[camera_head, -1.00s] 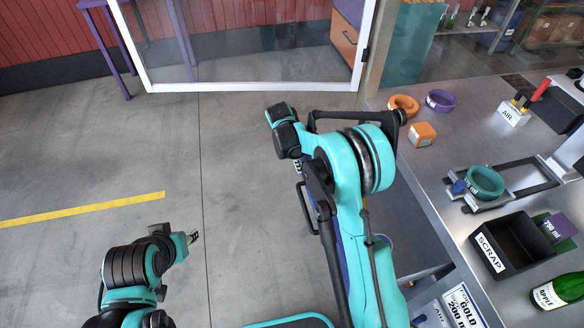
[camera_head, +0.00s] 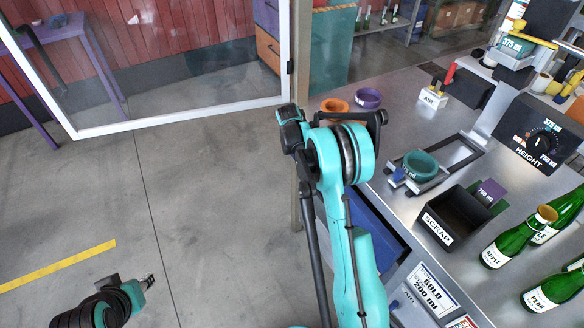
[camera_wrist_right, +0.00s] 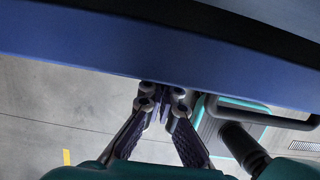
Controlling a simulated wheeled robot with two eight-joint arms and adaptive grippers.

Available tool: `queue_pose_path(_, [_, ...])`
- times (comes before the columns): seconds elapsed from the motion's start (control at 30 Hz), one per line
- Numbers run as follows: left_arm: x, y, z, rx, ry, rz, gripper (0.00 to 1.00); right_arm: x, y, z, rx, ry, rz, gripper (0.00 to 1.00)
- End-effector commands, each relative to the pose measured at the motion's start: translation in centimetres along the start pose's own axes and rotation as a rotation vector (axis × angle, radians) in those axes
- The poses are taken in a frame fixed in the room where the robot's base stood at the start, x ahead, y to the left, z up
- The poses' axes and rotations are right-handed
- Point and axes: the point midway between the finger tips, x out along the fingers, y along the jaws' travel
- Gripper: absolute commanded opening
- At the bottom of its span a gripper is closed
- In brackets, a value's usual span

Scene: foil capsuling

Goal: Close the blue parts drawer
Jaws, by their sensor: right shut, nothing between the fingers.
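The blue parts drawer (camera_head: 375,232) stands out from the front of the steel bench, partly hidden behind my right arm in the head view. In the right wrist view a broad blue face, apparently the drawer (camera_wrist_right: 160,52), spans the top. My right gripper (camera_wrist_right: 163,92) is shut and empty, with its fingertips at the lower edge of that blue face; contact cannot be told. In the head view the right gripper is hidden by its own arm. My left gripper (camera_head: 147,282) is at the lower left over open floor, far from the drawer; its jaw state is unclear.
On the bench are a black scrap bin (camera_head: 455,218), a green ring in a holder (camera_head: 420,164), an orange ring (camera_head: 334,106), a purple ring (camera_head: 368,98) and green bottles (camera_head: 506,244). A glass panel (camera_head: 180,60) stands behind. The left floor is clear.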

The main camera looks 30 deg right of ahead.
Motion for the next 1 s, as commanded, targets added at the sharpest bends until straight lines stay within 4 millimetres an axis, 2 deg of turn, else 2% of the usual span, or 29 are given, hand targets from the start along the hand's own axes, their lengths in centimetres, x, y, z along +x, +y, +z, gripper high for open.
queue_pose_path(0.2, [0.0, 0.0, 0.0, 0.000, 0.000, 0.000, 0.34, 0.3, 0.0, 1.2, 0.001, 0.000, 0.000, 0.00])
queue_pose_path(0.67, [0.0, 0.0, 0.0, 0.000, 0.000, 0.000, 0.34, 0.3, 0.0, 1.2, 0.000, 0.000, 0.000, 0.00])
queue_pose_path(0.77, [0.0, 0.0, 0.0, 0.000, 0.000, 0.000, 0.34, 0.1, 0.1, 0.5, -0.001, 0.000, 0.000, 0.00])
queue_pose_path(0.97, [0.3, 0.0, 0.2, 0.000, 0.000, 0.000, 0.34, -0.7, 0.6, -3.1, -0.001, 0.001, -0.001, 0.00])
queue_pose_path(1.0, [-0.4, 0.0, -0.2, 0.000, 0.000, 0.000, 0.34, -2.3, 0.5, -2.6, 0.003, 0.000, -0.002, 0.00])
